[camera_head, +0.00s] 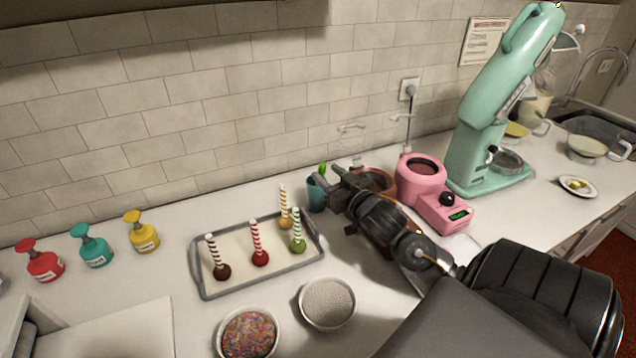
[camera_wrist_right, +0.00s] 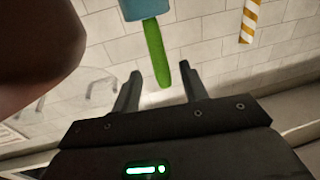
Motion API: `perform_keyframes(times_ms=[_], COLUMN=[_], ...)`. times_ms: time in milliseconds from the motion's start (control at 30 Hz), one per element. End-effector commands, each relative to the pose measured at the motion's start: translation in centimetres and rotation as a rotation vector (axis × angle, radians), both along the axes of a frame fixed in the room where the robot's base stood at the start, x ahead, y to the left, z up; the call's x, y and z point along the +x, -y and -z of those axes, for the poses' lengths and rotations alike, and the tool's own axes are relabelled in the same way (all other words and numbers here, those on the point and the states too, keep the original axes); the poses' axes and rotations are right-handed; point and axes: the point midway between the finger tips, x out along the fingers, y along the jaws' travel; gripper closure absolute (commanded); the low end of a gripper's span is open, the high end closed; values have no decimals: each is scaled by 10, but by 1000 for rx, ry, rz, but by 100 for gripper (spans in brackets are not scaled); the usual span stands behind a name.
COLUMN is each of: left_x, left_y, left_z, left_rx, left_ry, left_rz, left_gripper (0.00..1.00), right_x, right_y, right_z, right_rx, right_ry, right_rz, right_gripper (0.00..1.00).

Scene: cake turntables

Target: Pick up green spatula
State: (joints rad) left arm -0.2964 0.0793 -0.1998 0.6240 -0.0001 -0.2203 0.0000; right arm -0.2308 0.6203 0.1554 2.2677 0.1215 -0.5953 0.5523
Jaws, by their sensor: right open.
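The green spatula (camera_head: 322,168) stands in a teal cup (camera_head: 316,195) at the back of the counter, near the wall. Only its green upper end shows; the rest is hidden inside the cup. My right gripper (camera_head: 325,174) is open at the cup, its fingers near the spatula. In the right wrist view, the spatula (camera_wrist_right: 156,52) appears between the two open fingertips (camera_wrist_right: 162,74), with the teal cup (camera_wrist_right: 143,8) above it in the picture. My left gripper is not in view.
A brown bowl (camera_head: 378,181), pink warmer (camera_head: 420,180) and mint mixer (camera_head: 478,150) stand to the right. A sprinkle bowl (camera_head: 249,335) and pale bowl (camera_head: 327,303) sit in front.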

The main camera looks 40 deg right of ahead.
Motion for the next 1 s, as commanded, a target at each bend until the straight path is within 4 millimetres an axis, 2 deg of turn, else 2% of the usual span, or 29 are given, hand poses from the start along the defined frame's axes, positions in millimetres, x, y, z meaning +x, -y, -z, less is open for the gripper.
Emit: perform_keyframes(times_ms=[167,400,500,767,1000], left_x=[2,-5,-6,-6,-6], left_y=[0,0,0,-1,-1], left_z=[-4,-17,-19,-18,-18], left_rx=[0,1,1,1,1], left_ry=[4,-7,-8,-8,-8], left_rz=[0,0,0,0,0], left_gripper=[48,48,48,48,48], right_x=[7,42,49,52,52], right_y=[0,5,6,6,6], right_z=[-2,0,1,2,2], right_rx=[1,1,0,-1,0], right_ry=[2,1,0,1,0], right_rz=[-1,1,1,0,0], right_gripper=[56,56,56,56,88])
